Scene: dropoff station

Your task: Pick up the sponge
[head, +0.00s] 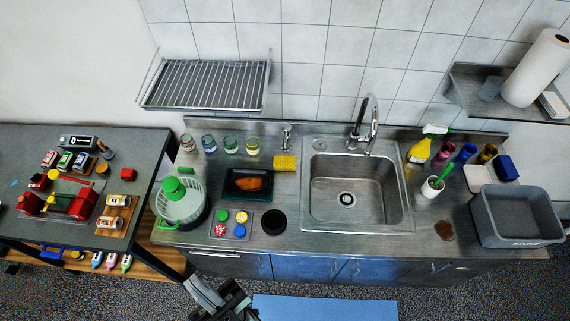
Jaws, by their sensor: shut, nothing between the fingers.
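A yellow block that looks like a sponge (285,163) lies on the steel counter, just left of the sink (346,192). A dark blue block (505,167) sits at the right end of the counter; I cannot tell if it is also a sponge. My gripper (236,302) is at the bottom edge of the head view, partly cut off, in front of the counter. It is shut and empty, well apart from both blocks.
A black tray with an orange item (247,184), a lid tray (231,224) and a black disc (273,222) are left of the sink. Several glasses (231,145) and a soap pump (286,137) stand behind. A grey bin (516,216) is at right. A toy table (130,150) is at left.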

